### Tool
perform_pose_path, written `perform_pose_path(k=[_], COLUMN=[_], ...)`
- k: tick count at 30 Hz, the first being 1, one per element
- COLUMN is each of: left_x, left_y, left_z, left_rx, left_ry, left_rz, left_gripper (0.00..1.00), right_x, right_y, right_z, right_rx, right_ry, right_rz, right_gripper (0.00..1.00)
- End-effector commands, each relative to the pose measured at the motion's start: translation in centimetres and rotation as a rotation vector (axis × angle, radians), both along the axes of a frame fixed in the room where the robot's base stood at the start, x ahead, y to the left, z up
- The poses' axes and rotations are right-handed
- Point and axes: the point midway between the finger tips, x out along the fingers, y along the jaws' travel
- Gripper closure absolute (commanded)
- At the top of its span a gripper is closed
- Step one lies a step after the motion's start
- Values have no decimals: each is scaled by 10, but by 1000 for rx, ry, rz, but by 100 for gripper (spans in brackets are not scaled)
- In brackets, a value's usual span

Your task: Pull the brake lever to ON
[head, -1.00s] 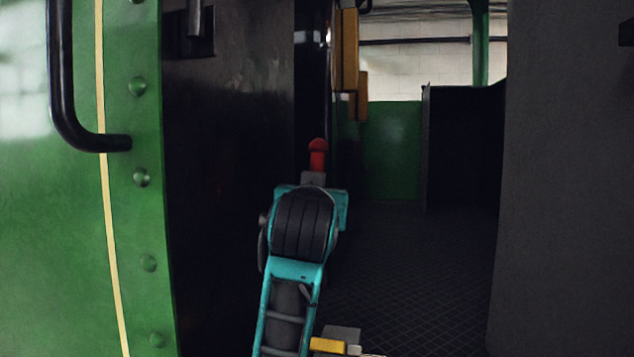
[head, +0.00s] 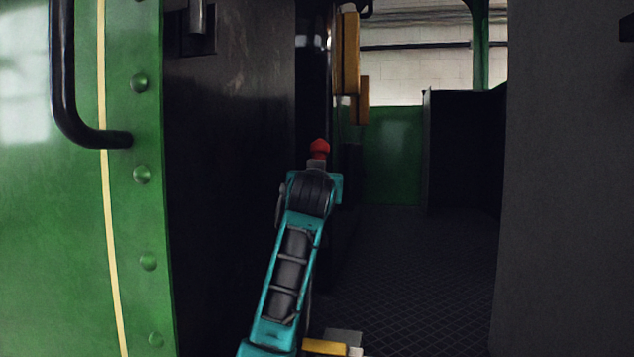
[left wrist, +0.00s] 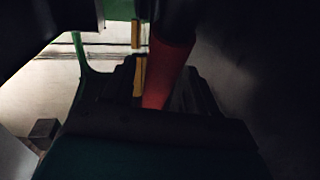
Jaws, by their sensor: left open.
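The brake lever shows as a red grip (head: 319,149) just beyond the end of my left arm, in front of a dark upright pipe. In the left wrist view the red grip (left wrist: 170,68) runs down between the dark fingers, with a dark shaft above it. My left gripper (head: 317,166) is open, with its fingers on either side of the grip. I cannot tell whether either finger touches it. Most of the gripper is hidden behind my wrist in the head view. My right gripper is not in view.
A green panel (head: 375,160) and a dark box-like partition (head: 465,150) stand at the back. A dark wall (head: 230,190) is close on the left, with a green side and black handrail (head: 62,90). Another dark wall (head: 570,180) is on the right.

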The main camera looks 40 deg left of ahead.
Motion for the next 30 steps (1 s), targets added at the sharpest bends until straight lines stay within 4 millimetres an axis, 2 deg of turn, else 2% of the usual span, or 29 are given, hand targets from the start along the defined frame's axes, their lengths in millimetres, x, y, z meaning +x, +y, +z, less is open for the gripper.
perform_pose_path(k=[10,27,30], left_x=[2,2,2], left_y=[2,2,2], left_z=[0,0,0], left_rx=[1,0,-1], left_ry=[-1,0,1], left_rz=[0,0,0], left_gripper=[43,98,100], right_x=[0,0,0], right_y=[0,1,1], right_z=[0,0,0], right_rx=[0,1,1], right_ry=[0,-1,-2], right_rz=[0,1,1], right_gripper=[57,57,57])
